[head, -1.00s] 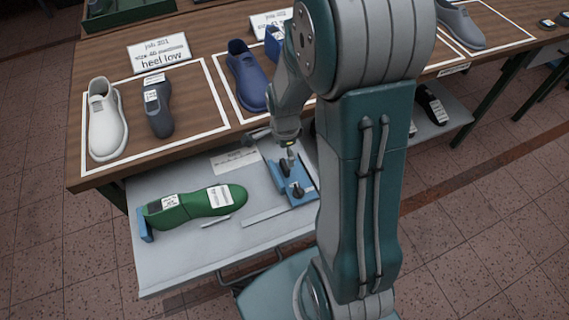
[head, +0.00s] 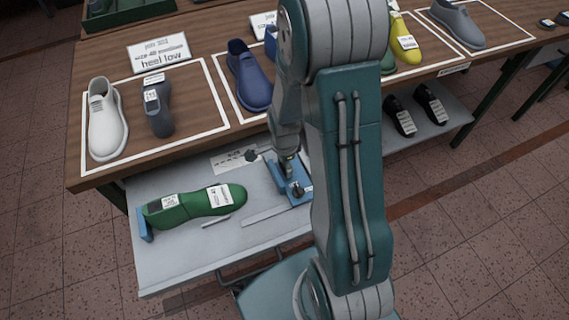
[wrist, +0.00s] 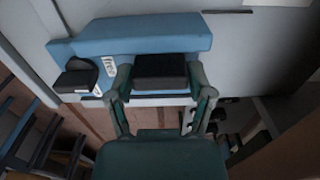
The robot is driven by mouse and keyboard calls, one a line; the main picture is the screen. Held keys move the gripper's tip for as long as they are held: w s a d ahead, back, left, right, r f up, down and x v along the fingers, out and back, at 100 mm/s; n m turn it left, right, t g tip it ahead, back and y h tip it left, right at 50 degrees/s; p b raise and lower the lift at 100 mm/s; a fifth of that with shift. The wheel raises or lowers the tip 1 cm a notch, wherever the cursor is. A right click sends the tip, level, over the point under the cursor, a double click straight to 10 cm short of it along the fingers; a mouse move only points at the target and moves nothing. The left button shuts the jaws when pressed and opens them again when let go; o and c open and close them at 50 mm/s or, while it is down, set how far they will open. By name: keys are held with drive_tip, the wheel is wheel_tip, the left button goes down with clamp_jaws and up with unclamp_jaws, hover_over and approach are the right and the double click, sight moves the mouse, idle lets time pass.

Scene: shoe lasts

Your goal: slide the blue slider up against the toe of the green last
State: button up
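The green last (head: 195,205) lies on the light grey board, its toe at the right end, facing the blue slider. The blue slider (head: 300,197) sits to the right of the toe, with a clear gap between them. In the wrist view the blue slider (wrist: 140,35) shows with a black block-shaped grip (wrist: 160,71) and a dark knob (wrist: 76,82) at its left. My gripper (wrist: 160,80) has one finger on each side of the black grip, very close to it. I cannot tell if they press on it. In the head view my arm partly hides the slider.
A blue stop (head: 145,224) stands at the last's heel end. A thin light strip (head: 216,220) lies on the board in front of the last. The wooden table (head: 200,130) behind carries a white shoe (head: 107,118), a dark grey last (head: 158,108) and a blue one (head: 249,78).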

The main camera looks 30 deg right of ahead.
drive_tip(key=a, duration=0.8)
drive_tip(key=shift+w+a, duration=0.35)
drive_tip(key=o, duration=1.3)
drive_tip(key=shift+f, duration=0.1)
wheel_tip(320, 180, up, 12)
